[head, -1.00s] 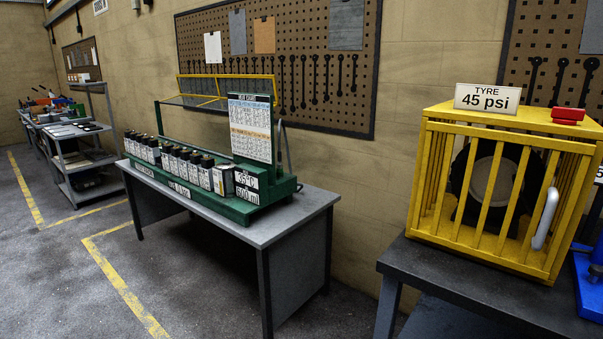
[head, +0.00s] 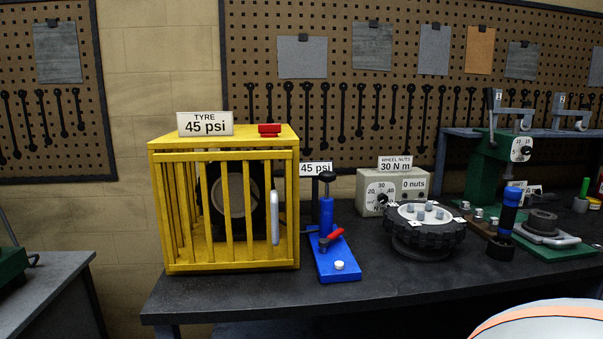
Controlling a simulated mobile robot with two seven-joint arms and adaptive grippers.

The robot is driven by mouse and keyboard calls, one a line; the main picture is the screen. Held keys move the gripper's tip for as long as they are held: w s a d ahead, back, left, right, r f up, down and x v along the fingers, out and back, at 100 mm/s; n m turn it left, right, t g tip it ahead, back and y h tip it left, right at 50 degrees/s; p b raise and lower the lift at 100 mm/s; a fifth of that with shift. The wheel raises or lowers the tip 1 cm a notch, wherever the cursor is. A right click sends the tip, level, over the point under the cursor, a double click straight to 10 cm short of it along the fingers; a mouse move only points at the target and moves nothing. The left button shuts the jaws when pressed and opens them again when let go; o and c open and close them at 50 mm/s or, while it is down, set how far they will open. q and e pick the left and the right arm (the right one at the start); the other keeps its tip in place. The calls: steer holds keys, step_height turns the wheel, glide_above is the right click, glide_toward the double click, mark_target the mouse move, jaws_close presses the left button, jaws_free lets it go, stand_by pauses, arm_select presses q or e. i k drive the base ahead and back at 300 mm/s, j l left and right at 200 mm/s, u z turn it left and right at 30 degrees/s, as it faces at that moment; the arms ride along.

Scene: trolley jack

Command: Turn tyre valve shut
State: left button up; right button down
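A yellow cage (head: 222,260) stands on the dark workbench with its barred front closed. A dark tyre (head: 258,190) with a pale round centre shows behind the bars. A "TYRE 45 psi" sign (head: 206,124) and a red block-like part (head: 269,130) are on the cage top. A white upright handle (head: 275,217) is on the right of the cage front. Right of the cage stands a blue pump (head: 326,216) with a red lever (head: 331,237) angled up to the right and a pale button on its base. Which part is the valve I cannot tell. Neither gripper shows.
A grey wheel-nut box (head: 382,190) and a dark wheel hub (head: 424,235) stand right of the pump. A green press (head: 487,165) is further right. The bench's front strip (head: 215,292) is clear. Pegboards hang behind.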

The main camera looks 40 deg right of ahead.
mark_target(323, 242)
steer(key=i+l+z, duration=0.1)
steer(key=l+z, duration=0.3)
steer(key=i+l+z, duration=0.15)
steer(key=l+z, duration=0.25)
steer(key=i+l+z, duration=0.2)
steer(key=z, duration=0.2)
steer(key=l, duration=0.1)
